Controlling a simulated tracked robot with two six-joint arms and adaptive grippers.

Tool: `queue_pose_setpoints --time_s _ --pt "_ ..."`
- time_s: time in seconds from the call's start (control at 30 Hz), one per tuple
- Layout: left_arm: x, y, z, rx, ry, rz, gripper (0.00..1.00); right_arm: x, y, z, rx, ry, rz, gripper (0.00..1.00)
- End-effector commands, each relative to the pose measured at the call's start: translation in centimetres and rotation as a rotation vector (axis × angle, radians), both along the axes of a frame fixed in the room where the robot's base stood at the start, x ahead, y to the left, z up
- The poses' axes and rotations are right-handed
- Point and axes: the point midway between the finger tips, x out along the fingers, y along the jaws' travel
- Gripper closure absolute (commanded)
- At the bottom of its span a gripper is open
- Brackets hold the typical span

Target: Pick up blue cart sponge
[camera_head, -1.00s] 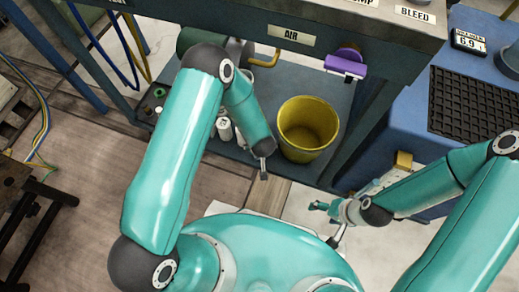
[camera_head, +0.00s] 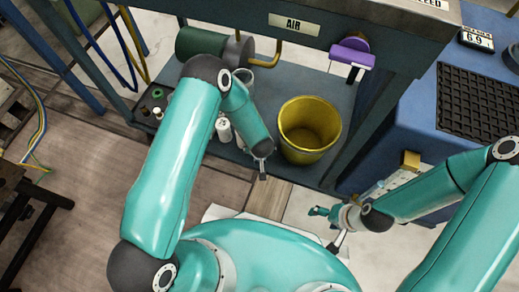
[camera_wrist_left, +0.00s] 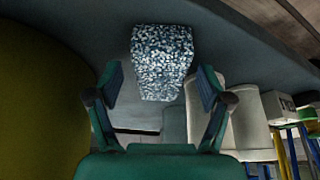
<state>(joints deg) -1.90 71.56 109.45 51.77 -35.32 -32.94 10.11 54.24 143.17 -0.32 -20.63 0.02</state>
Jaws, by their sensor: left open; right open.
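The blue cart sponge (camera_wrist_left: 162,60) is a blue-and-white speckled block in the left wrist view, on a grey-blue surface. My left gripper (camera_wrist_left: 160,88) is open, with a finger to either side of the sponge's lower part in the picture. I cannot tell whether the sponge is between the fingers or beyond their tips. In the head view my left gripper (camera_head: 262,168) hangs over the cart shelf left of the yellow bucket, and I cannot make out the sponge there. My right gripper (camera_head: 328,226) is open and empty at the lower middle, in front of the cart.
The yellow bucket (camera_head: 309,130) stands close right of my left gripper on the cart's lower shelf (camera_head: 340,100). White bottles (camera_head: 223,129) stand left of it. A purple-topped item (camera_head: 351,54) is at the cart's right side. A blue cabinet (camera_head: 410,115) stands right.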

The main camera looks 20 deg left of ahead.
Motion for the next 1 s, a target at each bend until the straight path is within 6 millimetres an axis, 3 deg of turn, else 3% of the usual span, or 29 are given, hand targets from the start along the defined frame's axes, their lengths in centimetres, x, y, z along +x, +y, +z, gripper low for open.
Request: queue_pose_setpoints --time_s 0.57,0.9,1.0 --pt "0.01 -0.02 -0.41 0.000 0.000 0.000 0.22 0.00 -0.01 -0.13 0.000 0.000 0.000 0.26" --pt "-0.03 -0.02 -0.47 0.000 0.001 0.000 0.79 0.00 0.00 -0.15 0.000 0.000 0.000 0.26" --pt "-0.05 -0.01 -0.52 0.000 0.001 0.000 0.90 0.00 0.00 -0.17 0.000 0.000 0.000 0.26"
